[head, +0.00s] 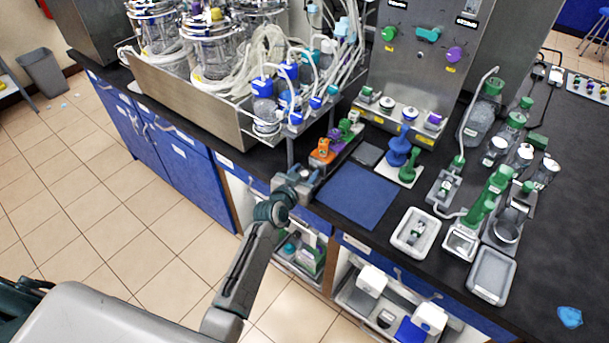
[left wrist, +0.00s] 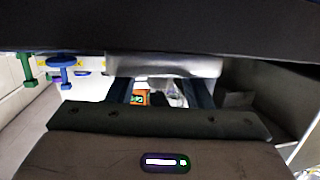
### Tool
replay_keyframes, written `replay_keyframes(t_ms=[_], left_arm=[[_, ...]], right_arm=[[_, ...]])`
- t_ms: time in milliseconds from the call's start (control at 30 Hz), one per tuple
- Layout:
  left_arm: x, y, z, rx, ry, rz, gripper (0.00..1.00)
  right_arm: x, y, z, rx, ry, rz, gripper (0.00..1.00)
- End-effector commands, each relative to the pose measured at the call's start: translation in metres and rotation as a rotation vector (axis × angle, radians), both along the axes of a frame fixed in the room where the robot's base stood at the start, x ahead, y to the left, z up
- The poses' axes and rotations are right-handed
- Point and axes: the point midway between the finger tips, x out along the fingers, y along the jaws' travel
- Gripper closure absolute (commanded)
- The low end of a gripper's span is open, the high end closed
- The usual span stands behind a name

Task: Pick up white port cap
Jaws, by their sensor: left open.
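A row of round port caps stands on the ledge at the foot of the steel panel in the head view; one looks mostly white (head: 387,103). I cannot tell for sure that it is the white port cap. My left gripper (head: 312,168) is at the bench's front edge, left of the blue mat and well short of that row. It is open. In the left wrist view its two fingers (left wrist: 160,92) stand apart, with an orange block (left wrist: 140,97) and pale, unclear shapes seen beyond them. My right gripper is not in view.
Orange and green fittings (head: 322,150) stand close beyond my left gripper. The blue mat (head: 357,196) is bare. Blue and green upright pieces (head: 398,150) stand behind it. A steel tub with vessels and tubing (head: 190,100) fills the left; trays and bottles crowd the right.

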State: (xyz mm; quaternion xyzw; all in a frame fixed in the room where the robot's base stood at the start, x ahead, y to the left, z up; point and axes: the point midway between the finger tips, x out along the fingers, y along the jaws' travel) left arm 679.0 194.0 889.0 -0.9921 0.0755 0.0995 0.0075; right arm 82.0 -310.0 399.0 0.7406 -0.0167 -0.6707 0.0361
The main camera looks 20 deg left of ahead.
Motion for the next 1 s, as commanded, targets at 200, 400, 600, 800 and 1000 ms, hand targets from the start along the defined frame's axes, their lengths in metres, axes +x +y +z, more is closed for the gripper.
replay_keyframes(t_ms=[200, 400, 600, 800, 1000], left_arm=[[0.0, 0.0, 0.0, 0.0, 0.0, 0.0, 0.87], [0.0, 0.0, 0.0, 0.0, 0.0, 0.0, 1.0], [0.0, 0.0, 0.002, 0.0, 0.001, 0.0, 1.0], [0.0, 0.0, 0.016, 0.0, 0.0, 0.0, 1.0], [0.0, 0.0, 0.04, 0.0, 0.0, -0.001, 1.0]], right_arm=[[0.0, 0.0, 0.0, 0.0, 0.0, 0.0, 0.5], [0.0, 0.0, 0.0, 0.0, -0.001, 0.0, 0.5], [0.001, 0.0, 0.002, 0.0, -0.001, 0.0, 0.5], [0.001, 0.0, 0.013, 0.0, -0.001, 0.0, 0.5], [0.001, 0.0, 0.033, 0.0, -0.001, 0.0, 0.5]])
